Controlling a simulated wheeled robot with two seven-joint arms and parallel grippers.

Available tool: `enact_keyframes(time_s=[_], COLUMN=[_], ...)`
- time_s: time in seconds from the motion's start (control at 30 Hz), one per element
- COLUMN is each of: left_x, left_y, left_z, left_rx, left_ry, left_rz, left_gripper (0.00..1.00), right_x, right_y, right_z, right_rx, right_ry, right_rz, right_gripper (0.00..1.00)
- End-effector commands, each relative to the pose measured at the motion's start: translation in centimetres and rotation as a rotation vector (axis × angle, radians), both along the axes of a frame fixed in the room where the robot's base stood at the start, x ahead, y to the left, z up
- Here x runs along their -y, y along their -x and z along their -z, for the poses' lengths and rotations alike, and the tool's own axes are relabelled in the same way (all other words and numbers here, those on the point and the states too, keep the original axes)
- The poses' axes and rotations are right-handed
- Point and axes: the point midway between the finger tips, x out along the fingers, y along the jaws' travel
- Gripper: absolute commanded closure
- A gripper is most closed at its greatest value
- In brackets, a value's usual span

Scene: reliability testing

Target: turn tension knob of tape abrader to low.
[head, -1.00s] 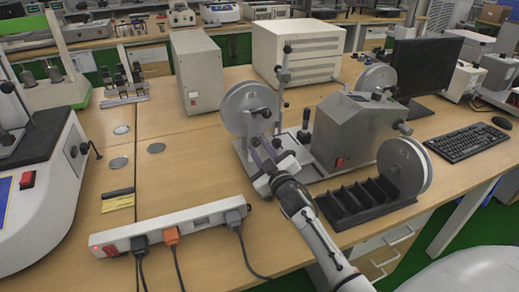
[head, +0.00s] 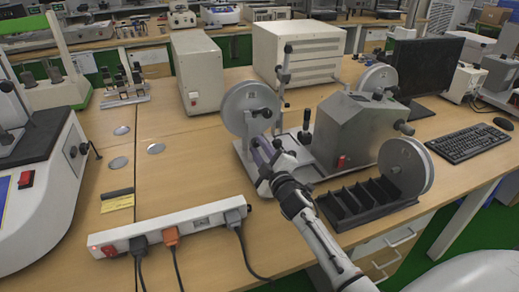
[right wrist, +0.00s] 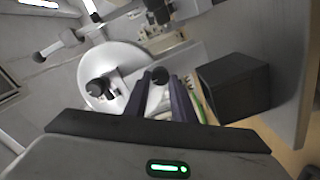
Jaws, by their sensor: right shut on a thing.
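The tape abrader (head: 345,130) is a grey metal machine with large pale reels, standing on the wooden bench right of the middle in the head view. My right gripper (head: 262,147) reaches to the abrader's left side, just below the front left reel (head: 250,108). In the right wrist view its dark bluish fingers (right wrist: 166,88) are shut on a small round black knob (right wrist: 160,75) at their tips. The knob's pointer or marking cannot be made out, and the gripper hides it in the head view. My left gripper is not in view.
A black slotted rack (head: 365,205) and another reel (head: 405,168) lie close to the right of my right arm. A power strip (head: 170,229) with cables lies to the left. Thin upright rods with black knobs (head: 285,75) stand behind the gripper.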

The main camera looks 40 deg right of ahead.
Motion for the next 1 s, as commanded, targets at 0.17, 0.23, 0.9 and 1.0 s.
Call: enact_keyframes(time_s=[0.17,0.23,0.9,1.0], left_x=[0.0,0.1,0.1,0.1], left_y=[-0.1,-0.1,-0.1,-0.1], left_z=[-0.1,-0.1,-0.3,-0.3], left_rx=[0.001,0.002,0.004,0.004], left_ry=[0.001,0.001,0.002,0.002], left_rz=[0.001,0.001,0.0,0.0], left_gripper=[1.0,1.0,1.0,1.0], right_x=[0.0,0.0,-0.7,-1.2], right_y=[0.0,0.0,3.1,5.2], right_z=[0.1,0.1,0.1,0.2], right_rx=[-0.003,-0.003,-0.004,-0.005], right_ry=[0.003,0.003,-0.001,0.0], right_rz=[-0.001,-0.001,0.0,0.0], right_gripper=[0.99,0.99,0.58,0.58])
